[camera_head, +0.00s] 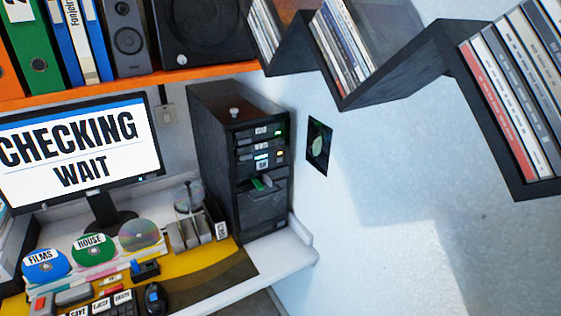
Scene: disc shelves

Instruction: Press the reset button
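A black computer tower (225,170) stands at the back right of the desk, its front facing right of centre. Its front has labelled drive slots (262,144) with small green and yellow lights, and a green-tipped piece (262,182) at a lower slot. A small pale knob (235,113) sits on top of the tower. Labelled dark keys (101,305) lie at the bottom edge, partly cut off. I cannot tell which control is the reset button. The monitor (80,150) reads "CHECKING WAIT". Neither of my grippers is in view.
The white desk (280,258) holds labelled discs (93,249), a mouse (154,298) and a yellow mat (205,258). An orange shelf (130,79) with binders and speakers hangs above. A dark zigzag shelf (400,62) of disc cases juts from the right wall.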

